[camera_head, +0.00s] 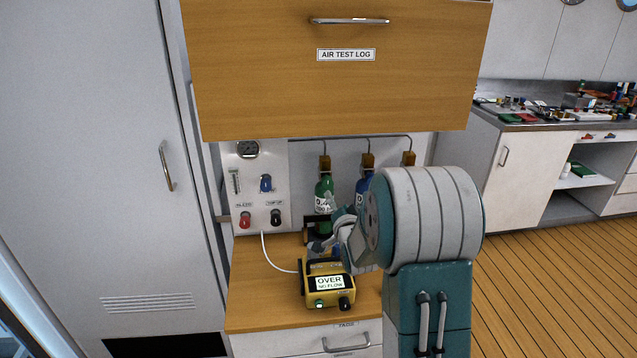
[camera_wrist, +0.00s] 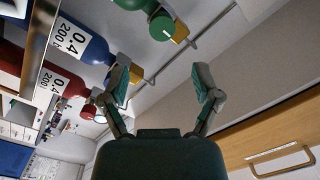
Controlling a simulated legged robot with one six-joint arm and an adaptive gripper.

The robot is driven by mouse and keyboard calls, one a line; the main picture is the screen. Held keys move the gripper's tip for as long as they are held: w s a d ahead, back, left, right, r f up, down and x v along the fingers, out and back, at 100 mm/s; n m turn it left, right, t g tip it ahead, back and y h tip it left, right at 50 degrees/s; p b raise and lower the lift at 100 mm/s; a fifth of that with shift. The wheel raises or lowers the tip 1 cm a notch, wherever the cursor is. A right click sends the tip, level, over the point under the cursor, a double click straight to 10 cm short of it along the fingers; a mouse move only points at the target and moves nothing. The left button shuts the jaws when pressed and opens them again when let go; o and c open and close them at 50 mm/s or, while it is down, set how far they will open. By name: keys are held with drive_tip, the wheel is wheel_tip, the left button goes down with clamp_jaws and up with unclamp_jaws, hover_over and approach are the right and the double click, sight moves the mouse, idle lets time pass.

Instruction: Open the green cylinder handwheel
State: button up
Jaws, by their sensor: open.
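The green cylinder (camera_head: 324,197) stands upright at the back of the counter with a brass valve (camera_head: 324,164) on top. In the wrist view the green cylinder (camera_wrist: 135,4) is cut off by the top edge. Its round green handwheel (camera_wrist: 162,27) shows there beside the brass valve block (camera_wrist: 181,32). My gripper (camera_wrist: 161,72) is open and empty. The handwheel lies beyond the fingertips, roughly in line with the gap between them, and apart from both. In the head view my gripper (camera_head: 337,231) is in front of the cylinder's lower part and partly hides it.
A blue cylinder (camera_wrist: 82,38) and a red cylinder (camera_wrist: 68,84) stand beside the green one. A yellow analyser box (camera_head: 328,284) reading OVER NO FLOW sits on the counter with a white hose. A wooden AIR TEST LOG cabinet (camera_head: 345,95) overhangs the cylinders. A gauge panel (camera_head: 258,188) is left.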

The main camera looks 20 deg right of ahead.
sight(328, 184)
drive_tip(key=x, duration=0.3)
drive_tip(key=a+x, duration=0.1)
drive_tip(key=x, duration=0.5)
drive_tip(key=shift+w+a+r, duration=0.1)
drive_tip(key=shift+a, duration=0.05)
drive_tip(key=shift+w+d, duration=0.35)
drive_tip(key=shift+d, duration=0.65)
drive_tip(key=shift+a, duration=0.5)
clamp_jaws()
